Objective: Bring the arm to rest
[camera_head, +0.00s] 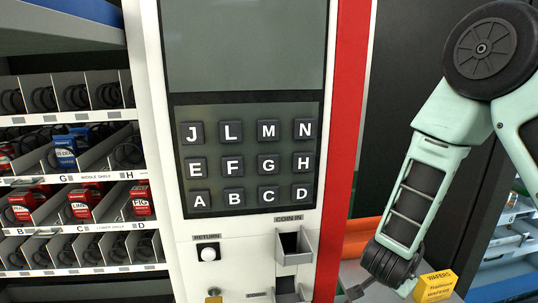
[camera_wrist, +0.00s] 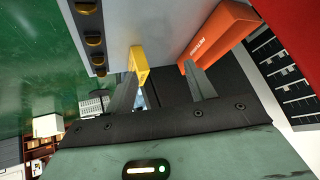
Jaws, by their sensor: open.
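My arm comes down the right side of the head view, bent at a dark round joint, with its wrist low near the bottom edge. My gripper (camera_wrist: 160,70) shows in the wrist view with its two grey fingers spread apart and nothing held between them. In the head view only a little of the gripper shows by the dark wrist, and the bottom edge cuts it off.
The vending machine's keypad panel (camera_head: 248,155) stands left of my arm, beside shelves of boxed goods (camera_head: 80,203). A yellow wafers box (camera_head: 435,287) is close by my wrist. In the wrist view, a yellow piece (camera_wrist: 139,66) and an orange block (camera_wrist: 222,33) lie beyond the fingers.

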